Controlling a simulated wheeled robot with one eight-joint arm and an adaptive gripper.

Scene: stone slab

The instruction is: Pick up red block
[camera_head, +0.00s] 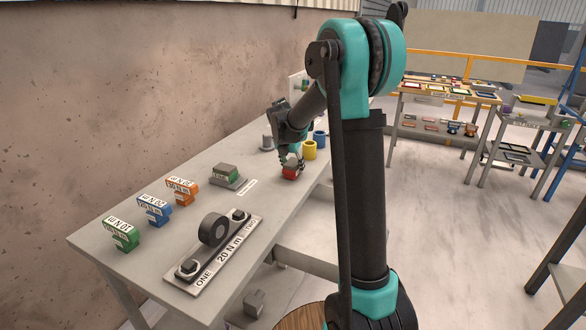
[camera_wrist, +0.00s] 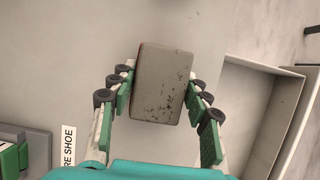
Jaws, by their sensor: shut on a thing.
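The red block (camera_head: 290,173) is under my gripper (camera_head: 290,160) on the far part of the grey workbench in the head view. In the wrist view the block (camera_wrist: 163,88) shows a worn grey upper face with a thin red edge on its left. My gripper (camera_wrist: 160,84) is shut on it, with a finger along each side. I cannot tell whether its underside touches the bench.
Green (camera_head: 120,234), blue (camera_head: 154,210) and orange (camera_head: 182,191) labelled blocks stand along the wall side. A bolted plate (camera_head: 228,252) lies near the front. Yellow (camera_head: 310,150) and blue (camera_head: 320,138) cups stand beyond my gripper. An open grey tray (camera_wrist: 290,130) is at right.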

